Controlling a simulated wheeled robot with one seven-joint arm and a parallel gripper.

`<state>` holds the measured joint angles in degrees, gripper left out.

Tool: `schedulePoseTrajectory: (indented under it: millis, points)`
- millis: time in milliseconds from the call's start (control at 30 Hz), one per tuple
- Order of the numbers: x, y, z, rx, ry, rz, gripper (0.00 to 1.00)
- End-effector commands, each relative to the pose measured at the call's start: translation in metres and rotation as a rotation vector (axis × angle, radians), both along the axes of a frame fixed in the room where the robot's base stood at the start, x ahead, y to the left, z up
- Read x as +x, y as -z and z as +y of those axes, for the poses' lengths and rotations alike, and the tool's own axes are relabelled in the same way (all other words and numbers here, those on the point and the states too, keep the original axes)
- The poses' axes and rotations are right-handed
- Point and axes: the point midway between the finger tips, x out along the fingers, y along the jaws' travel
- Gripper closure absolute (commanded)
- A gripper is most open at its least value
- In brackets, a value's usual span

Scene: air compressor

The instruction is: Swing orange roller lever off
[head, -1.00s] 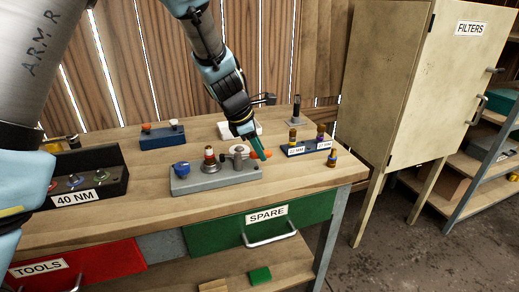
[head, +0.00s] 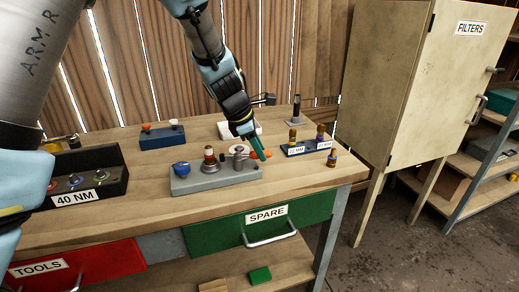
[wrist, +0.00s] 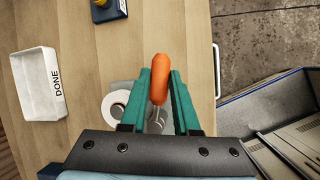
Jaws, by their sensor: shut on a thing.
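The orange roller lever (wrist: 160,75) sits between the two green fingers of my gripper (wrist: 160,85) in the wrist view. My gripper is shut on it. In the head view, orange parts of the lever (head: 267,154) show on both sides of my gripper's fingertips (head: 259,150), at the right end of the grey fixture block (head: 215,177). The block carries a blue knob (head: 181,168) at its left, a post with a reddish-brown top (head: 209,154), and a grey round part (head: 239,152) next to my fingers. The lever's pivot is hard to make out.
A white tray marked DONE (wrist: 38,86) lies left in the wrist view. On the bench (head: 130,215) are a black 40 NM box (head: 105,187), a blue rack (head: 305,147) with coloured pieces, and a small loose piece (head: 332,159). The bench front edge has drawers below.

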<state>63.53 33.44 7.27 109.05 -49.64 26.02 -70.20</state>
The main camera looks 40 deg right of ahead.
Motion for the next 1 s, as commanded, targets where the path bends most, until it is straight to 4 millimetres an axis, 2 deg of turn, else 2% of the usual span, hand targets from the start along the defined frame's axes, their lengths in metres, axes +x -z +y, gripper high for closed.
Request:
schedulePoseTrajectory:
  millis: [267, 1000]
  points:
    - [-0.004, 0.0, 0.006, -0.001, 0.132, -0.001, 1.0]
    - [-0.022, 0.0, 0.038, 0.002, 0.735, 0.0, 1.0]
